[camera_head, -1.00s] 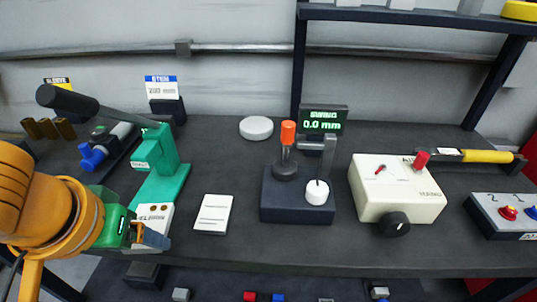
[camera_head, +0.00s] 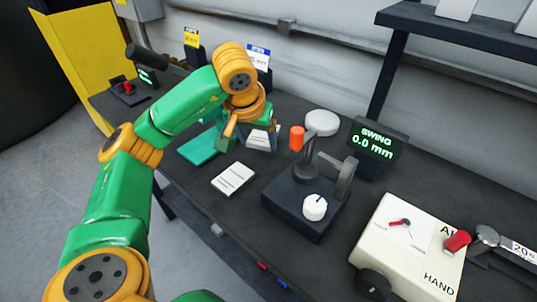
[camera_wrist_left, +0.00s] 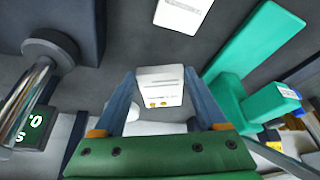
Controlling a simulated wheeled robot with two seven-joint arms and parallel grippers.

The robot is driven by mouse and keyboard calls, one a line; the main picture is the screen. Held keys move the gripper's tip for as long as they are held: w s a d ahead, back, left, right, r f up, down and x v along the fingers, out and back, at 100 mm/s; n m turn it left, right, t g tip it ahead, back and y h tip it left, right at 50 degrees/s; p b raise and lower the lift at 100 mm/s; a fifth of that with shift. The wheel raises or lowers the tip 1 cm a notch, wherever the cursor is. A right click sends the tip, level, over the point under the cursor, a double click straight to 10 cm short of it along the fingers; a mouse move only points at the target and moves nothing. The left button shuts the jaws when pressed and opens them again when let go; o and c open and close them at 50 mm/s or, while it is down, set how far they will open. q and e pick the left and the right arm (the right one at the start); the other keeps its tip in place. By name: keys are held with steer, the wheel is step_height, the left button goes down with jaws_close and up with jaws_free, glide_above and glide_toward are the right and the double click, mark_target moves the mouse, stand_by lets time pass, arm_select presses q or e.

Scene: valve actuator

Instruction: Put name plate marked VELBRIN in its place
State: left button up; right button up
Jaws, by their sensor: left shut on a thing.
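My left gripper (camera_head: 262,141) is above the table, left of the dark swing device (camera_head: 300,205), and is shut on a white plate. The plate shows between the two fingers in the left wrist view (camera_wrist_left: 160,86), with small print lines and two orange dots on it. I cannot read a name on it. In the head view the held plate (camera_head: 257,139) is partly covered by the gripper. My right gripper is not in view.
A white lined card (camera_head: 233,179) lies near the table's front edge. The swing device has an orange-topped lever and a white knob (camera_head: 315,207). Behind are a white disc (camera_head: 322,122) and a SWING 0.0 mm display (camera_head: 377,141). A green press (camera_head: 204,146) stands left; a cream HAND box (camera_head: 410,245) stands right.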

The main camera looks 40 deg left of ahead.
arm_select(q)
steer(key=x, duration=0.3)
steer(key=p+x, duration=0.1)
steer(key=x, duration=0.1)
steer(key=shift+d+f, duration=0.15)
steer(key=shift+d, duration=0.25)
steer(key=shift+w+f, duration=0.1)
steer(key=shift+f, duration=0.25)
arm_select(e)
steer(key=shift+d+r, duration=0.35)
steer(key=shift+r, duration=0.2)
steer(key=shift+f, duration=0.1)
arm_select(q)
steer(key=o, duration=1)
steer(key=shift+f, duration=0.15)
steer(key=o, duration=0.4)
